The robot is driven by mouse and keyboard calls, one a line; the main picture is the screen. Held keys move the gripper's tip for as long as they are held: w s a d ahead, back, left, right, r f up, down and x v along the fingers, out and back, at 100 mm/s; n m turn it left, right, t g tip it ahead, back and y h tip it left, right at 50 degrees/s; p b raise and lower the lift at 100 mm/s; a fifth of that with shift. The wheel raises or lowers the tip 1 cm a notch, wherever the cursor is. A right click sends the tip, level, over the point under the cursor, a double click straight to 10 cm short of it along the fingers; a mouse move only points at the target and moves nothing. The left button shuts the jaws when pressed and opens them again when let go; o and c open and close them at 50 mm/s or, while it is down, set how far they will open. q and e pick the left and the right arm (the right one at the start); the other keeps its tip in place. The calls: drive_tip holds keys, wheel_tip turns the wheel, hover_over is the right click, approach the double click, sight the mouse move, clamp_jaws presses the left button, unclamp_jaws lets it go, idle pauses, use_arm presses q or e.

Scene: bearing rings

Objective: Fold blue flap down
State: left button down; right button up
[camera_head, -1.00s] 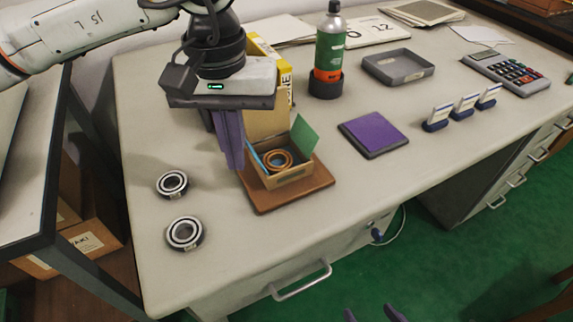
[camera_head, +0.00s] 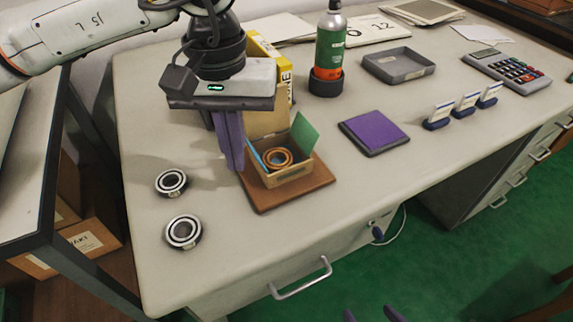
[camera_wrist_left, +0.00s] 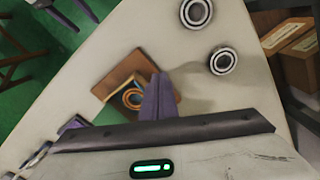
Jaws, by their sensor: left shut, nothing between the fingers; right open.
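A small open cardboard box (camera_head: 290,177) stands on a brown board (camera_head: 264,201) and holds orange-brown rings (camera_head: 278,158). Its green flap (camera_head: 304,135) stands up at the right. The blue flap (camera_head: 257,158) shows as a thin strip along the left side, partly hidden by my left gripper. My left gripper (camera_head: 235,165) is shut and empty, pointing down just left of the box; whether it touches the blue flap I cannot tell. The left wrist view shows the fingers (camera_wrist_left: 156,82) beside the rings (camera_wrist_left: 132,98). My right gripper (camera_head: 371,315) is open at the bottom edge, only its fingertips showing.
Two metal bearings (camera_head: 171,183) (camera_head: 183,232) lie left of the board. A yellow box (camera_head: 283,75) stands behind the cardboard box. A green bottle (camera_head: 329,50), a purple pad (camera_head: 374,133) and a grey tray (camera_head: 398,66) are to the right. The desk front is clear.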

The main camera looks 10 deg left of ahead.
use_arm(q)
drive_tip(key=shift+f+b, duration=0.45)
drive_tip(key=shift+f, duration=0.25)
drive_tip(key=shift+w+d+p, duration=0.2)
drive_tip(key=shift+w+d, duration=0.5)
drive_tip(key=shift+d, duration=0.3)
drive_tip(key=shift+w+d+p, duration=0.15)
drive_tip(key=shift+w+d, duration=0.55)
drive_tip(key=shift+d, duration=0.35)
drive_tip(key=shift+w+d+p, duration=0.2)
drive_tip(key=shift+w+d, duration=0.5)
drive_tip(key=shift+d, duration=0.3)
wheel_tip(320, 180, up, 8)
drive_tip(key=p, duration=0.5)
wheel_tip(320, 180, down, 8)
drive_tip(key=b, duration=0.5)
